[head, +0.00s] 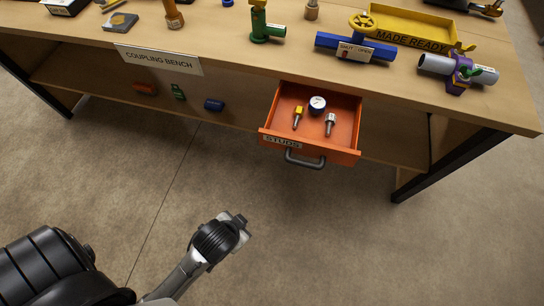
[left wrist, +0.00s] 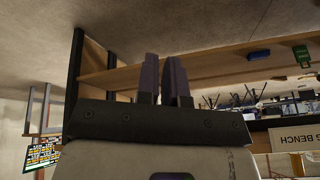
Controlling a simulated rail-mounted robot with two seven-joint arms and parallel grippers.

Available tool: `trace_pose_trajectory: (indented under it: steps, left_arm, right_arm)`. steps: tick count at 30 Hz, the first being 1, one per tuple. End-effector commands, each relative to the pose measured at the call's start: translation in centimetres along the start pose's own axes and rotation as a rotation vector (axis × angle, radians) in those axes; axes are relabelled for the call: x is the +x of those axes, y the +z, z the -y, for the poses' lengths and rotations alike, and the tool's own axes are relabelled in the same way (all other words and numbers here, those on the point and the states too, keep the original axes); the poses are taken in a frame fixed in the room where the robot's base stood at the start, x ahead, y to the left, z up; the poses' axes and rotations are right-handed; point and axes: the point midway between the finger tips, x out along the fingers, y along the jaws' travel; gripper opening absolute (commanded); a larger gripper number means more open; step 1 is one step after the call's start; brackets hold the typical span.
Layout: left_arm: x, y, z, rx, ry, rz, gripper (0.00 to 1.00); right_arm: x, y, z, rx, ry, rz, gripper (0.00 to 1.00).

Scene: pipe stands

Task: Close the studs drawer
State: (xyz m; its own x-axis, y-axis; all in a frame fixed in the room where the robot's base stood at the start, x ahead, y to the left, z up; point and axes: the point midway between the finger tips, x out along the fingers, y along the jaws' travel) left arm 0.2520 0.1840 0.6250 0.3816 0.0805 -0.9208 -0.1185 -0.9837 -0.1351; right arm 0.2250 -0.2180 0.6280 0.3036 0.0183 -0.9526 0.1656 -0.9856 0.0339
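The orange studs drawer (head: 345,148) hangs pulled out from under the bench in the head view, with a STUDS label and a grey bar handle (head: 304,160) on its front. Inside lie a round gauge (head: 317,104), a yellow-topped stud (head: 298,117) and a silver stud (head: 330,125). My left gripper (head: 238,224) is in front of the bench, below and left of the handle, and apart from it. In the left wrist view its two fingers (left wrist: 163,80) are close together with nothing visible between them. My right gripper is not in view.
A lower shelf (head: 80,80) runs behind the drawer. The floor in front is clear.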

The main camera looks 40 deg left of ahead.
Motion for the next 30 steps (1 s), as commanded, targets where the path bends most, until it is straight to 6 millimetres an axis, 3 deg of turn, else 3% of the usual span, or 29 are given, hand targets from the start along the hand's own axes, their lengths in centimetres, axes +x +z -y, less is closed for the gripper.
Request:
trace_pose_trajectory:
  steps: [1,5,10,16,22,30]
  left_arm:
    - [2.7,0.1,-0.1,0.020,-0.080,-0.043,0.03]
    - [3.1,-2.3,1.6,0.139,-0.323,-0.180,0.00]
    - [0.4,-6.2,3.3,0.399,-0.646,-0.359,0.00]
    - [-2.9,-9.9,3.4,0.734,-0.951,-0.506,0.00]
    - [-4.6,-11.8,2.2,0.941,-1.070,-0.593,0.00]
    - [-3.9,-13.8,3.0,0.986,-1.087,-0.591,0.00]
  right_arm:
    - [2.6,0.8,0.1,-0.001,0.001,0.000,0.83]
    - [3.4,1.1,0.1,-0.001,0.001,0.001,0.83]
    - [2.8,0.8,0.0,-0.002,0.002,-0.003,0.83]
    - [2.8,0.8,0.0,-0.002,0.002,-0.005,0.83]
    - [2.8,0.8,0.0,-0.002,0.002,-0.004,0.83]
    - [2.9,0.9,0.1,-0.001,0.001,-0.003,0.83]
